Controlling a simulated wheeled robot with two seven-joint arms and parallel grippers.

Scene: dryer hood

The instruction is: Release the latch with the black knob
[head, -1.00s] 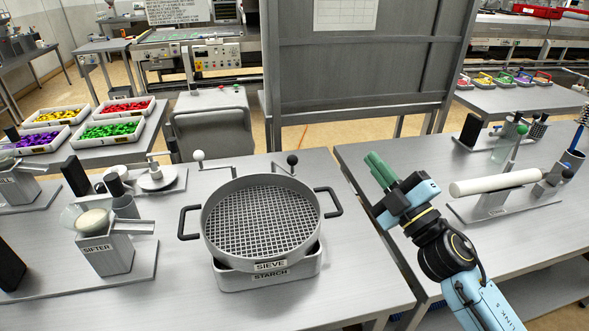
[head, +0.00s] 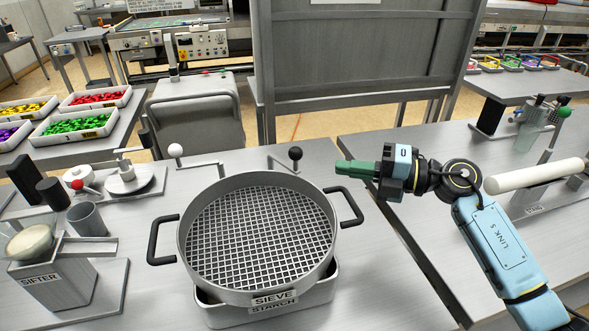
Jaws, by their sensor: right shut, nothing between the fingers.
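The black knob (head: 295,153) tops a bent metal latch rod at the back right of the round sieve (head: 262,236). A second latch with a white knob (head: 175,150) stands at the sieve's back left. The sieve has black side handles and sits on the starch tray (head: 270,314). My right gripper (head: 340,167) is shut and empty, its green fingers pointing left. It is to the right of the black knob, apart from it, near the sieve's right handle (head: 349,206). My left gripper is not in view.
A sifter (head: 55,280) and small vessels stand at the left. A white roller (head: 535,174) lies on the right table. Trays of coloured pieces (head: 76,125) are at the back left. A tall grey panel (head: 360,50) stands behind the sieve.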

